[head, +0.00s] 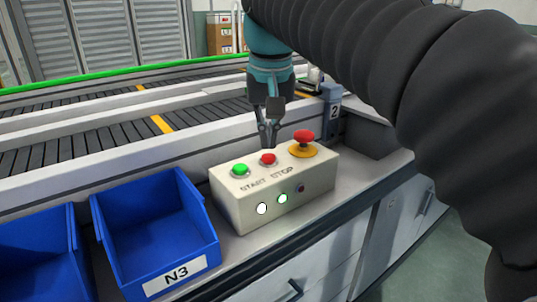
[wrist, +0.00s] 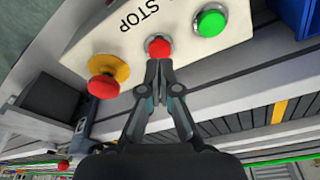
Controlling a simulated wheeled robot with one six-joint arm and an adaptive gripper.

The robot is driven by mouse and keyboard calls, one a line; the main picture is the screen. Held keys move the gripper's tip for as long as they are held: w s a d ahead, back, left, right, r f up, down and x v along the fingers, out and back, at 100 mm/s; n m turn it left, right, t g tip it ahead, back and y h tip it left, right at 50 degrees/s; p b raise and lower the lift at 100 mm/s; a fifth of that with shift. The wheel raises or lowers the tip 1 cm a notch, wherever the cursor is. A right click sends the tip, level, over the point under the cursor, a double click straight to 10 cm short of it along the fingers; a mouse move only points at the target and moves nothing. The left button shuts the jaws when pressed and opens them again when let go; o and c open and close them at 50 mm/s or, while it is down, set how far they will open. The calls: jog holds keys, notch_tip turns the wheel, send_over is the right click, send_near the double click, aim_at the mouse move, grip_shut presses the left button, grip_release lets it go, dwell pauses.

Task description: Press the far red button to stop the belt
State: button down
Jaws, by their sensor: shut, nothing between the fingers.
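A cream control box (head: 228,200) stands on the grey ledge in front of the belt (head: 110,140). On its top are a green button (head: 240,170) by the word START, a small red button (head: 268,159) by STOP, and a larger red mushroom button (head: 303,137) on a yellow collar. My gripper (head: 268,144) is shut and empty, pointing down at the small red button. In the wrist view the closed fingertips (wrist: 158,64) meet the edge of the small red button (wrist: 159,48); I cannot tell whether they touch it. The mushroom button (wrist: 103,86) is to their left, the green one (wrist: 210,23) to their right.
A blue bin marked N3 (head: 135,250) stands left of the box, with another blue bin (head: 38,225) beside it. A post marked 2 (head: 333,110) rises behind the box. The box front has a white light, a lit green light and a dark one.

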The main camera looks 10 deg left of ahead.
aim_at(268, 157)
jog(key=shift+f+b, duration=0.8)
jog(key=shift+f, duration=0.35)
dwell(0.9)
jog(key=shift+r, duration=0.1)
notch_tip(268, 157, up, 6)
jog(key=p, duration=0.6)
jog(key=shift+f, duration=0.2)
notch_tip(268, 157, up, 2)
jog(key=shift+r, duration=0.1)
